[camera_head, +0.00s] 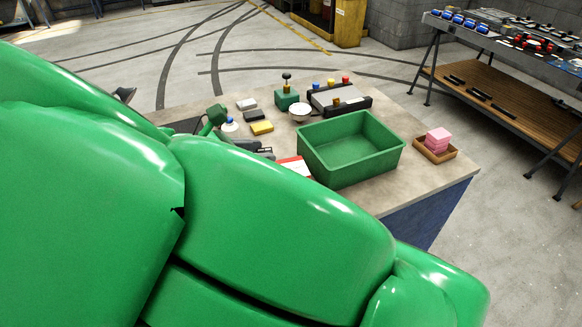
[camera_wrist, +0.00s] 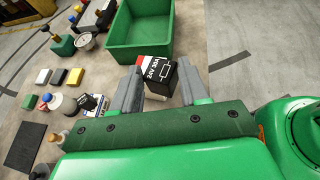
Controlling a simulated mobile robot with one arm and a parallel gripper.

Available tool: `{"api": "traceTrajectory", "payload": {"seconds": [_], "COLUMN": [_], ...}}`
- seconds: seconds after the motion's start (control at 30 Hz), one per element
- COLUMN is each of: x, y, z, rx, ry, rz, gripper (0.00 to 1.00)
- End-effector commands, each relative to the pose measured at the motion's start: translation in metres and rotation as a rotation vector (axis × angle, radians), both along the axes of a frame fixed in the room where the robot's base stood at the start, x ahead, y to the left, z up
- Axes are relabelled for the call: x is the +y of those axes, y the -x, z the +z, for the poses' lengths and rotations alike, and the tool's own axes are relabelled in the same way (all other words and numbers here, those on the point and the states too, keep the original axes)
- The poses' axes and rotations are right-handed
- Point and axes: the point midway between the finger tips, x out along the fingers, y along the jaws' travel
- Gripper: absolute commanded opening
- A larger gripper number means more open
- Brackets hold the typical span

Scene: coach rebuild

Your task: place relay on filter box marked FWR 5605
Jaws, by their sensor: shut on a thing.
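My gripper (camera_wrist: 156,82) shows in the wrist view, its two grey fingers shut on a black block with white lettering and a line diagram, which looks like the relay (camera_wrist: 158,71). The relay is held over the worktop, near the front of the green bin. A white and red item (camera_wrist: 141,76) shows partly behind the relay; the relay covers most of it, and I cannot tell whether they touch. A red and white item (camera_head: 293,167) also shows in the head view, partly behind my green arm. I cannot read the marking FWR 5605 on anything.
A green bin (camera_head: 345,171) stands on the worktop (camera_head: 421,185). A tray (camera_head: 446,157) with pink blocks (camera_head: 438,139) is to its right. My arm blocks much of the head view.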

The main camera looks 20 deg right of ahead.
Motion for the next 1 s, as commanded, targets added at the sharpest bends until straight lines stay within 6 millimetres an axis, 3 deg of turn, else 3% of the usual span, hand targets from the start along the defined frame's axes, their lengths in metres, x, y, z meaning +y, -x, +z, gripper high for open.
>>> {"api": "traceTrajectory", "payload": {"seconds": [0.2,0.5,0.53,0.57,1.0], "x": [-0.032,-0.060,-0.061,-0.062,-0.060], "y": [0.032,0.064,0.066,0.068,0.067], "z": [0.023,0.039,0.040,0.041,0.043], "rx": [0.000,0.008,0.009,0.010,0.045], "ry": [-0.007,-0.014,-0.015,-0.015,-0.010], "rz": [-0.059,-0.111,-0.114,-0.117,-0.232], "gripper": [0.14,0.14,0.13,0.00,0.00]}}
